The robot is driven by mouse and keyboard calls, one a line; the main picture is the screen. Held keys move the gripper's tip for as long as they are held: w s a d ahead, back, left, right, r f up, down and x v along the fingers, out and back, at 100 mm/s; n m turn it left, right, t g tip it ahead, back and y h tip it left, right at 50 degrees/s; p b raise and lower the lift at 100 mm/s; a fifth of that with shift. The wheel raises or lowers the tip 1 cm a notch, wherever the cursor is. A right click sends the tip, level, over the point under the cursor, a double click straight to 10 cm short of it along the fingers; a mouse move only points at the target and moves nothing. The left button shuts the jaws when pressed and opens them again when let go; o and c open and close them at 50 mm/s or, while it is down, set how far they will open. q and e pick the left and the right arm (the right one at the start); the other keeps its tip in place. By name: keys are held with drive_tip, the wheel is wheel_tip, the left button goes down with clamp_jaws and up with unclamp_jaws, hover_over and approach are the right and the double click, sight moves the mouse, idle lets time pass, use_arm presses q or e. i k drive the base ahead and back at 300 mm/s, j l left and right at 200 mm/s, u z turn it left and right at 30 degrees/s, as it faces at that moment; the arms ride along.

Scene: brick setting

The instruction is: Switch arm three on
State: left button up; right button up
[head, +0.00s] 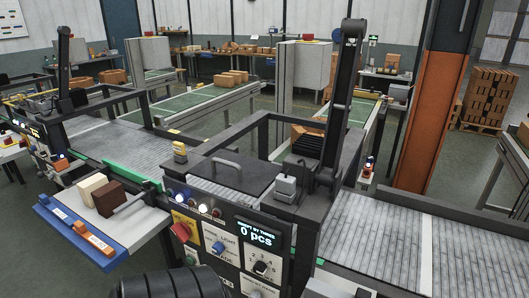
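The machine's control panel (240,238) faces me at bottom centre. Its display (256,234) reads "0 pcs" under a line ending in "BY THREE". A red handle switch (182,230) sits on a yellow plate at the panel's left. A blue knob (218,247) is on a white plate in the middle. A black knob (261,267) with numbers around it is to the right. A row of round lamps or buttons (203,206) runs above, some lit white. Lower controls are cut off by the frame edge. Neither of my grippers can be made out.
A side table with a blue edge (70,235) holds a cream block (91,187), a brown block (109,198) and orange pieces. A dark upright arm (340,110) stands behind the panel. A dark ribbed shape blocks the bottom left.

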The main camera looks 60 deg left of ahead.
sight(182, 230)
drive_tip(key=k+l+u, duration=0.1)
drive_tip(key=u, duration=2.55)
drive_tip(key=z, duration=0.8)
drive_tip(key=i+j+z, duration=0.1)
drive_tip(key=j+z, duration=0.25)
drive_tip(key=j, duration=0.15)
drive_tip(key=j+z, duration=0.4)
drive_tip(key=j, duration=0.15)
drive_tip(key=j+z, duration=0.35)
drive_tip(key=j, duration=0.2)
